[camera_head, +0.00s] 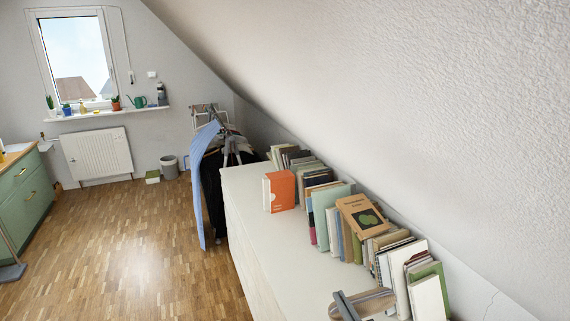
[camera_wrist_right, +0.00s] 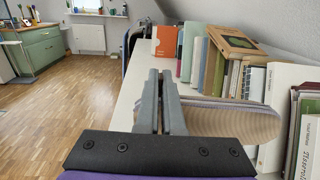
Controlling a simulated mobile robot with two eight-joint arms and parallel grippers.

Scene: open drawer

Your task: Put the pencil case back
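A rounded pencil case (camera_head: 376,299) with brown and grey stripes is at the near end of the white cabinet top, in front of the books. In the right wrist view the pencil case (camera_wrist_right: 240,122) reaches out to the right of my fingers. My right gripper (camera_head: 341,297) crosses over its left part. In the right wrist view the two grey fingers of my right gripper (camera_wrist_right: 161,75) are together with only a thin gap. I see no part of the case between them. Whether they touch it, I cannot tell. My left gripper is not in view.
A long white cabinet (camera_head: 285,240) carries a row of books (camera_head: 325,217) along the sloped wall; an orange box file (camera_head: 282,191) stands farther back. A clothes rack (camera_head: 213,180) stands beyond it. A green dresser (camera_head: 27,192) is at the left. Wooden floor between is clear.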

